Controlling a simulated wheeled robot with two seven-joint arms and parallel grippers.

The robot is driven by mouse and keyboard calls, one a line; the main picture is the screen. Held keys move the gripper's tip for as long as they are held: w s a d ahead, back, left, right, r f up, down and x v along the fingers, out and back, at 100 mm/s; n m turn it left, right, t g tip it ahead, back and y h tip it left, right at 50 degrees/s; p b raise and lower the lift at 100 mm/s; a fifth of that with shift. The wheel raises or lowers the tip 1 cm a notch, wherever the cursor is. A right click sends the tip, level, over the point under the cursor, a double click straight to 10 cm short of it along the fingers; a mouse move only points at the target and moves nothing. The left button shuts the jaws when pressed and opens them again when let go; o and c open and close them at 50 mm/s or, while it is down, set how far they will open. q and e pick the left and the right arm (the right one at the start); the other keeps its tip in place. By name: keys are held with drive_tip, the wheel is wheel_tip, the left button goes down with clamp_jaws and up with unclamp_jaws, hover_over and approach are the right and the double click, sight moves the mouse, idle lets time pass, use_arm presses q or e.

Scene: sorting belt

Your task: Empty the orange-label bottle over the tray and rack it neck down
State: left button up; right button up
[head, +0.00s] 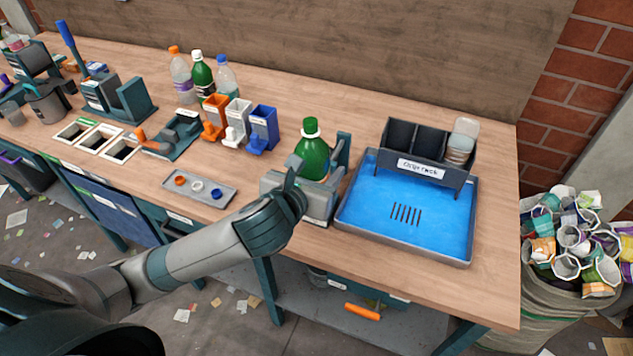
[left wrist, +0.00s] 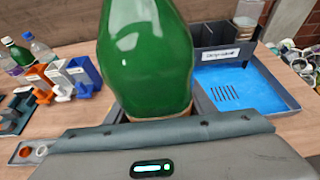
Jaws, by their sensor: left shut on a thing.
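A green bottle (head: 313,150) stands upright between the fingers of my left gripper (head: 322,182), just left of the tray. The gripper is shut on it. In the left wrist view the bottle's green body (left wrist: 145,60) fills the upper middle and its top is out of frame. No orange label shows clearly; its lower part is hidden by the gripper. The blue-floored tray (head: 345,215) has a slotted drain in its middle. A dark rack (head: 385,158) with open compartments and a white sign stands at the tray's back. My right gripper is not in view.
Three bottles (head: 202,76) stand at the back left. Orange, white and blue holders (head: 238,122) stand left of the gripper, with a small cap tray (head: 215,200) in front. A full sack (head: 560,300) stands right of the bench.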

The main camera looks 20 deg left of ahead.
use_arm(q)
drive_tip(key=w+r, duration=0.3)
drive_tip(key=r, duration=0.4)
drive_tip(key=w+r, duration=0.3)
drive_tip(key=r, duration=0.5)
drive_tip(key=shift+a+r, duration=0.25)
drive_tip(key=shift+r, duration=0.05)
drive_tip(key=shift+a, duration=0.1)
